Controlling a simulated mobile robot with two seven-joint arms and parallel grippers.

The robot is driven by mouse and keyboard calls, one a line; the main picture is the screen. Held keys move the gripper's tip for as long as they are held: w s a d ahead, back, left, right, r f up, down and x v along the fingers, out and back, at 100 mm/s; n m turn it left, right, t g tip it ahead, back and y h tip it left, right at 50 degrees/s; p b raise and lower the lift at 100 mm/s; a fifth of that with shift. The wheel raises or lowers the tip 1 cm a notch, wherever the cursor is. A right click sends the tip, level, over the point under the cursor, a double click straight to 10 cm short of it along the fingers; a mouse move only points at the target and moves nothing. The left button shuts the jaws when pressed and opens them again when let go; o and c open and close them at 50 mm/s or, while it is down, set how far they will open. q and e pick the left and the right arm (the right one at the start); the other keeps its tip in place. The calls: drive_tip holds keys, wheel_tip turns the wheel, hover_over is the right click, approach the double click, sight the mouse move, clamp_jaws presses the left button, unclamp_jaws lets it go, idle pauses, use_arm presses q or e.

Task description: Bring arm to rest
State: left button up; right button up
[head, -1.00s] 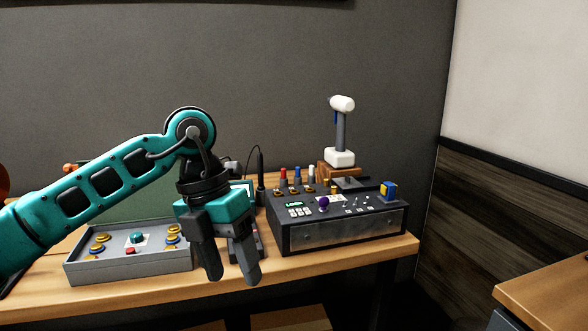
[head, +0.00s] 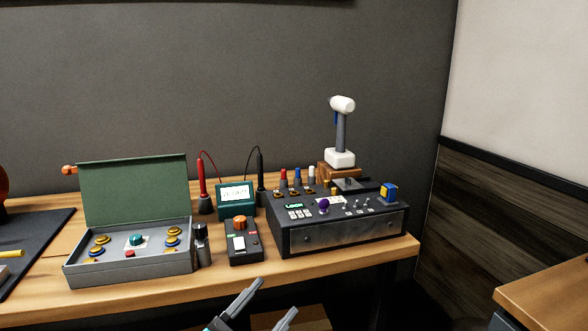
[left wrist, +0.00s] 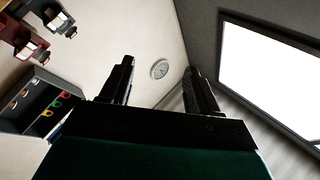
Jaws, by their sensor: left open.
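My left gripper (head: 268,304) shows at the bottom of the head view, low and in front of the table's front edge. Its two grey fingers are spread apart with nothing between them. In the left wrist view the same gripper (left wrist: 158,82) has its two dark fingers apart and empty, with a wall and a round clock (left wrist: 160,69) beyond. Most of the left arm is outside the head view. My right gripper is in neither view.
The wooden table (head: 345,262) holds an open grey case (head: 128,271) with a green lid, a small device with an orange knob (head: 243,247), a teal meter (head: 236,201), and a dark control box (head: 340,236). A white-headed tool (head: 341,128) stands behind. Another table (head: 560,290) is at right.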

use_arm(q)
drive_tip(key=s+a+f+n+g+y, duration=0.2)
drive_tip(key=s+a+f+n+y, duration=0.2)
drive_tip(key=f, duration=0.4)
drive_tip(key=s+a+f+n+g+y, duration=0.2)
drive_tip(key=s+a+f+n+y, duration=0.2)
drive_tip(key=f, duration=0.5)
drive_tip(key=s+a+f+n+g+y, duration=0.2)
drive_tip(key=s+a+f+n+y, duration=0.2)
drive_tip(key=f, duration=0.4)
drive_tip(key=shift+s+a+f, duration=0.15)
drive_tip(key=shift+s+a, duration=0.6)
drive_tip(key=shift+s, duration=0.45)
